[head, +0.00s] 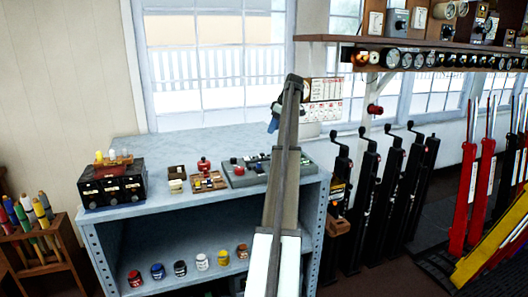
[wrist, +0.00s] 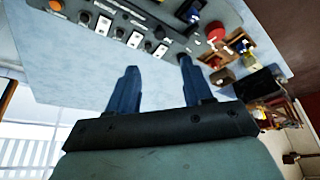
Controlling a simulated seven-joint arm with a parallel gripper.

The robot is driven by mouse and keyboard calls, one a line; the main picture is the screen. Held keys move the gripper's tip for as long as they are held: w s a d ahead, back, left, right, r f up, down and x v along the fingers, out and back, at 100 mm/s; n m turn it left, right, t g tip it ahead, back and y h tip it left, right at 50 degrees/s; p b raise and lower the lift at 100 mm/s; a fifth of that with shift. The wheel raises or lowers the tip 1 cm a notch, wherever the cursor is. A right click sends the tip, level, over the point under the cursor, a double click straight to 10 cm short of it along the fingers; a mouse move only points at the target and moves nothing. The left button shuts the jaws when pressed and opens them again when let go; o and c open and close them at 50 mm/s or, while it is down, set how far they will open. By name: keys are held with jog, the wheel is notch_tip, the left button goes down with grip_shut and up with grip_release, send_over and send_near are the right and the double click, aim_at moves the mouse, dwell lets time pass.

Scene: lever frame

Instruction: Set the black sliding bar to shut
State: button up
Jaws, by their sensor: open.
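I cannot single out the black sliding bar for sure. Small brown wooden units (head: 208,182) with dark and pale parts sit on the grey bench top (head: 150,148), left of a grey control panel (head: 262,168). These units also show in the wrist view (wrist: 238,46), at the upper right, too small to tell any bar's position. My gripper (head: 273,125) is above the back of the bench, partly hidden by my arm. In the wrist view my gripper (wrist: 157,65) has its two blue fingers apart with nothing between them, and the panel (wrist: 130,32) lies beyond the fingertips.
A black box (head: 112,185) with knobs stands at the bench's left. Tall black levers (head: 367,180) stand right of the bench, with a gauge shelf (head: 420,50) above. Bare bench top lies behind the small units.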

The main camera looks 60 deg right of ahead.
jog(key=x, duration=1.3)
jog(key=shift+w, duration=0.1)
jog(key=shift+c, duration=0.4)
grip_shut()
